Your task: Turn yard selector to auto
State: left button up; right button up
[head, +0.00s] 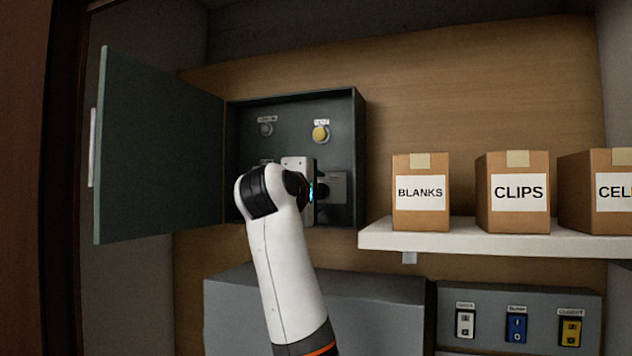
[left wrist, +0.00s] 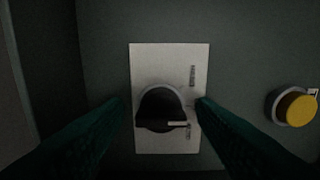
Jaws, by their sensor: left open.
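The yard selector appears to be the black rotary knob (left wrist: 160,108) on a pale plate (left wrist: 170,62) in the left wrist view. A white mark on the knob points right in that view, near the lower of two small labels I cannot read. My left gripper (left wrist: 160,102) is open, its dark fingers on either side of the knob with gaps showing; I cannot tell whether they reach its depth. In the head view my left gripper (head: 321,188) is inside the open cabinet (head: 361,140), partly hiding the plate (head: 336,188). My right gripper is not in view.
The cabinet door (head: 155,150) stands open to the left. A yellow button (head: 320,133) and a grey round fitting (head: 266,129) sit above my gripper. A shelf (head: 480,238) with labelled boxes (head: 421,165) is at right; a switch panel (head: 490,298) is below.

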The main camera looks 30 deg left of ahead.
pick_arm(q)
jog(key=shift+c, duration=0.9)
jog(key=c, duration=0.8)
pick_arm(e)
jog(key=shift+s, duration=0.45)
pick_arm(q)
jog(key=shift+f+m, duration=0.1)
jog(key=shift+m, duration=0.3)
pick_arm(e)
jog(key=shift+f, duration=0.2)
pick_arm(q)
jog(key=m+b, duration=0.2)
jog(key=m, duration=0.1)
jog(key=shift+m, duration=0.3)
jog(key=shift+w+m+b, duration=0.1)
jog(key=shift+m+b, duration=0.7)
jog(key=shift+m, duration=1.5)
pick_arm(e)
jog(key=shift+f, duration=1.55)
